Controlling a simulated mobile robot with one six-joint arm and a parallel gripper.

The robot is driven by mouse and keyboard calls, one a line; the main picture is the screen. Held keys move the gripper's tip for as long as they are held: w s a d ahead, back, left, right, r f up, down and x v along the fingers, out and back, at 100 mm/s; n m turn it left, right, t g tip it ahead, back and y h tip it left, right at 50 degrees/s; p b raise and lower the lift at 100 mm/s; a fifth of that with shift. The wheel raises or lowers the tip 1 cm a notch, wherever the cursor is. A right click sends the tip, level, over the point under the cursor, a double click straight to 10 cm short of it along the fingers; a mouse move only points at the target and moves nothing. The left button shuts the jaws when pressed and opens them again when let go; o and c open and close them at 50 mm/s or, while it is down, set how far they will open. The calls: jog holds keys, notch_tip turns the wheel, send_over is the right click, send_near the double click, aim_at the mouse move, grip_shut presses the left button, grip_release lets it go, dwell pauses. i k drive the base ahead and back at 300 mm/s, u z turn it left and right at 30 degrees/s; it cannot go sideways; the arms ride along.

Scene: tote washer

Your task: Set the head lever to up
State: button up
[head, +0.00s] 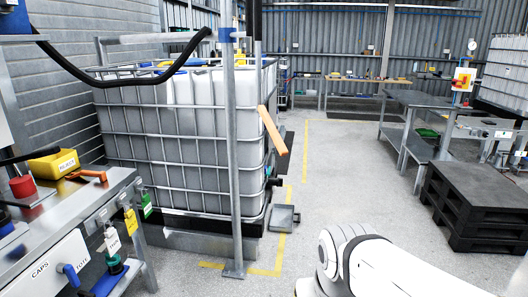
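An orange lever-like bar (271,130) slants down to the right beside a grey upright post (235,160), in front of the white caged tote (180,120). A smaller orange handle (88,175) lies roughly level at the bench on the left. No label on either shows, so I cannot tell which is the head lever. My white arm shows at the bottom right, but my gripper is out of view.
A steel bench (40,222) with a yellow bin (54,165) stands at the left. Black pallets (475,205) are stacked at the right. A dark hose (120,80) runs to the post. The grey floor (335,180) between is mostly clear.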

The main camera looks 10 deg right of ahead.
aim_at(283, 151)
jog(key=z, duration=0.15)
jog(key=i, duration=1.1)
jog(key=z, duration=0.3)
